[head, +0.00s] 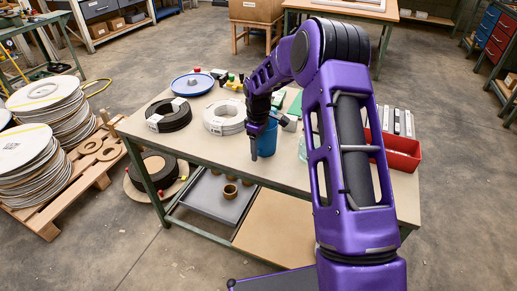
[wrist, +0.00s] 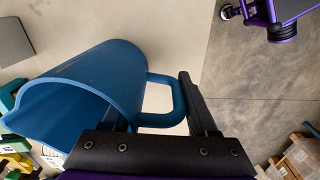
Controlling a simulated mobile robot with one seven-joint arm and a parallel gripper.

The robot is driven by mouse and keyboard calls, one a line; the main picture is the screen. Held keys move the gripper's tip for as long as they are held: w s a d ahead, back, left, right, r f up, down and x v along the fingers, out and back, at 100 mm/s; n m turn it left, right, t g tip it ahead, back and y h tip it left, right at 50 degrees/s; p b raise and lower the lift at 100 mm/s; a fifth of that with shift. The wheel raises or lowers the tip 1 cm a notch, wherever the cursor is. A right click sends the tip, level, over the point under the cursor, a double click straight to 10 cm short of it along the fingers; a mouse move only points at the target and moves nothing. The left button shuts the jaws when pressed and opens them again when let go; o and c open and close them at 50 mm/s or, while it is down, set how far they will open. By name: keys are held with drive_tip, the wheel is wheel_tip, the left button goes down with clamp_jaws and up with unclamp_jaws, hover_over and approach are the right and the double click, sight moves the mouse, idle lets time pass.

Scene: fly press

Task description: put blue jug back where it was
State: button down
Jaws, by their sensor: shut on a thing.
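The blue jug (head: 267,139) is at the front edge of the workbench (head: 218,153) in the head view, partly hidden by my arm. In the wrist view the jug (wrist: 85,85) fills the left side, its open mouth facing lower left and its handle (wrist: 178,98) between my fingers. My gripper (wrist: 155,103) is shut on the jug at its handle side. In the head view my gripper (head: 254,130) is beside the jug's left side. I cannot tell whether the jug's base touches the bench top.
A black cable coil (head: 168,115), a white coil (head: 225,117) and a blue round dish (head: 193,83) stand left of the jug. A clear blue-tinted container (head: 303,148) is close on its right, and a red bin (head: 402,152) farther right. Bare bench lies in front of the coils.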

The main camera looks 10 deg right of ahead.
drive_tip(key=shift+f, duration=0.2)
drive_tip(key=shift+c, duration=0.9)
unclamp_jaws()
drive_tip(key=shift+r, duration=0.15)
wheel_tip(320, 180, up, 12)
drive_tip(key=shift+s+r+p, duration=0.1)
drive_tip(key=shift+p, duration=0.4)
